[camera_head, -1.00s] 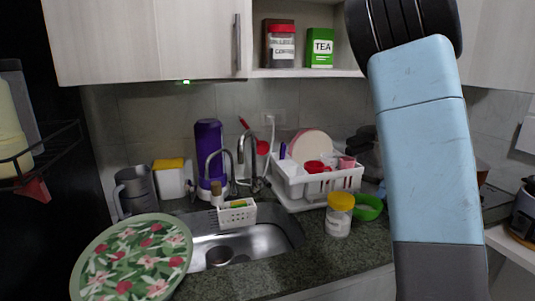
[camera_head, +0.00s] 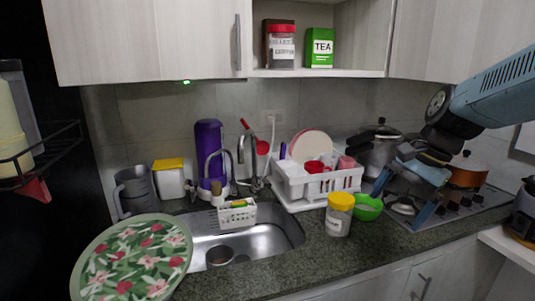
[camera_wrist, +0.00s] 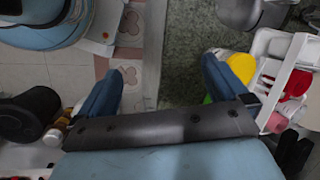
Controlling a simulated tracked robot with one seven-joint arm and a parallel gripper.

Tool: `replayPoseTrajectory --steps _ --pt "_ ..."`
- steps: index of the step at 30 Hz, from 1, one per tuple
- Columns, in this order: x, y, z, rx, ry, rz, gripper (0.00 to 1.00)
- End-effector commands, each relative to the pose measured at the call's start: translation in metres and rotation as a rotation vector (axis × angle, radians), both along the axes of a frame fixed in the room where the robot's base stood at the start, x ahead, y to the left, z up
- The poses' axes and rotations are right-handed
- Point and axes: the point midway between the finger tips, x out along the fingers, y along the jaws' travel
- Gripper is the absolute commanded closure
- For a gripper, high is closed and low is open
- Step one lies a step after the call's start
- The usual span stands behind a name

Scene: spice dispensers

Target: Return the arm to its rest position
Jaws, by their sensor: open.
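My blue and dark arm (camera_head: 500,85) enters from the right in the head view and bends down over the counter. My gripper (camera_head: 398,212) hangs at the right of the counter, in front of the stove, with its blue fingers spread apart. In the wrist view my gripper (camera_wrist: 163,72) is open, with nothing between its fingers. The yellow-lidded jar (camera_head: 339,214) stands upright on the counter (camera_head: 310,262), to the left of my gripper. The green bowl (camera_head: 368,207) is between the jar and my gripper in the picture.
A white dish rack (camera_head: 292,186) stands behind the jar. A steel pot (camera_head: 378,152) and an orange pot (camera_head: 467,172) are near my gripper on the right. The sink (camera_head: 275,238) is in the middle. A coffee jar (camera_head: 281,47) and a tea box (camera_head: 320,48) stand on the shelf.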

Motion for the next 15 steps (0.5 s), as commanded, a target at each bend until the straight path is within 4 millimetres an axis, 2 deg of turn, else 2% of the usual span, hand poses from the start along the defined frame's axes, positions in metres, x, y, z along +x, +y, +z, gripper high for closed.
replayPoseTrajectory --steps 9,15 --pt "-0.044 0.024 0.025 -0.277 -0.351 0.493 0.00" --pt "-0.063 0.036 0.033 -0.469 -0.479 0.737 0.00"
